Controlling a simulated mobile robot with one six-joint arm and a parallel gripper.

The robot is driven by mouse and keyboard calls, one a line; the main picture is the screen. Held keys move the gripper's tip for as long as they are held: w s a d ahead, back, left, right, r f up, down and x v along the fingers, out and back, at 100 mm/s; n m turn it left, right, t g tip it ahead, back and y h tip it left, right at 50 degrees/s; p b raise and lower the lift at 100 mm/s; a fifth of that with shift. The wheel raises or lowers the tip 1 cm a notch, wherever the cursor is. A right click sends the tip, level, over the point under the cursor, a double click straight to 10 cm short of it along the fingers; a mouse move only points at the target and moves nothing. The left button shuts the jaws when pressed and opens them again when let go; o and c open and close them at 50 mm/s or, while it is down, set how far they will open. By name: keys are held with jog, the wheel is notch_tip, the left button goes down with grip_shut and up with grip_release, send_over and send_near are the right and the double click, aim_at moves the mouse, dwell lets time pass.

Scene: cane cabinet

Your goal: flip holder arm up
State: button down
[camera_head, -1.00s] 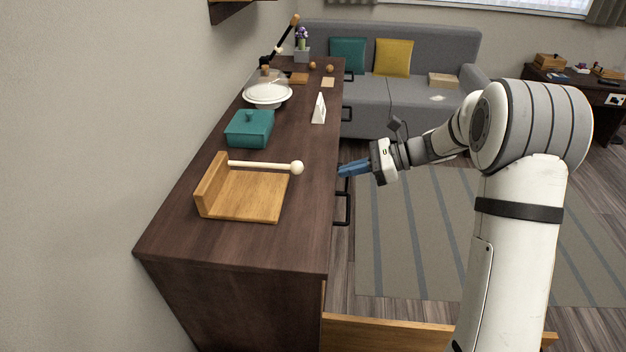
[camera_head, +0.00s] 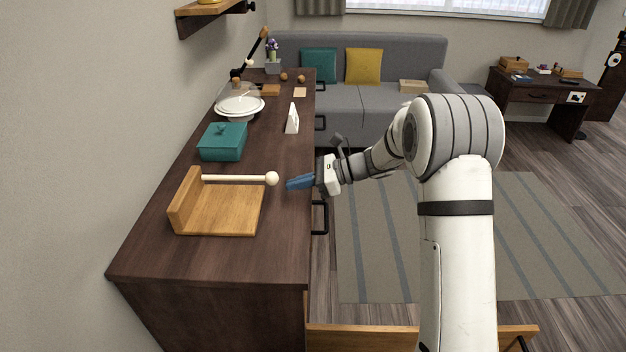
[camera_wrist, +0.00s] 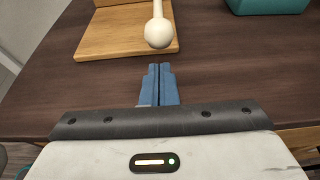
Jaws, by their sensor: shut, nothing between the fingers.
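The holder has a wooden base (camera_head: 222,212) with an upright wooden back at its left. Its pale arm (camera_head: 236,180) lies roughly level above the base and ends in a round white knob (camera_head: 272,179). In the wrist view the knob (camera_wrist: 158,33) hangs just beyond my fingertips, with the wooden base (camera_wrist: 120,40) behind it. My gripper (camera_head: 290,184) is shut and empty, its blue fingers over the cabinet top's right edge, a short gap right of the knob. In the wrist view my gripper (camera_wrist: 160,69) points straight toward the knob, apart from it.
A teal lidded box (camera_head: 222,142) stands behind the holder, with a white dish (camera_head: 240,106) and a small white stand (camera_head: 292,118) farther back. The dark cabinet top (camera_head: 200,258) is clear in front of the holder. Black handles (camera_head: 321,218) stick out on the cabinet's right side.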

aim_at(287, 197)
jog(key=shift+x, duration=1.55)
